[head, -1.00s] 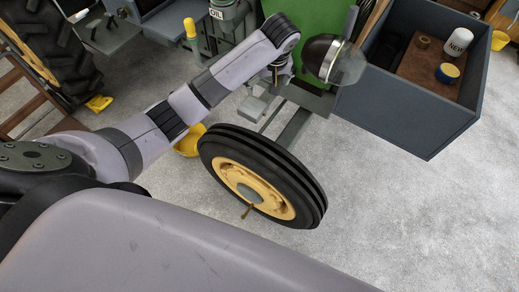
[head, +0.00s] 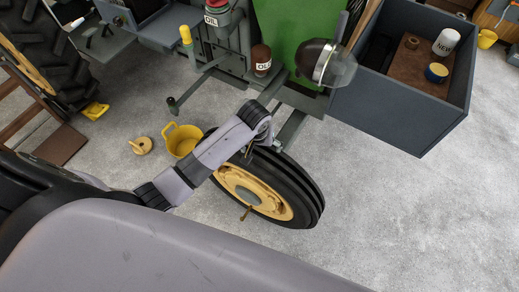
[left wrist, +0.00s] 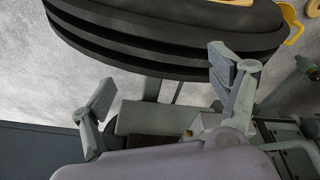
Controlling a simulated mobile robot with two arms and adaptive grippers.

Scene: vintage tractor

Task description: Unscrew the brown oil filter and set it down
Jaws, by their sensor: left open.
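The brown oil filter (head: 262,60), a short brown cylinder with a white label reading "OLD", is upright at the side of the tractor, left of the green panel, in the head view. Nothing grips it. My left gripper (head: 264,142) is above the front wheel (head: 290,190), apart from the filter and nearer to me, partly hidden by its own wrist. In the left wrist view my left gripper (left wrist: 165,95) has its two fingers wide apart with nothing held between them. I cannot make out the filter in that view. My right gripper is not in view.
A yellow bucket (head: 183,140) and a yellow round piece (head: 141,146) are on the floor left of the wheel. A lamp (head: 325,62) juts out right of the filter. A grey crate (head: 415,107) holds a white "NEW" filter (head: 447,42). Floor at right is clear.

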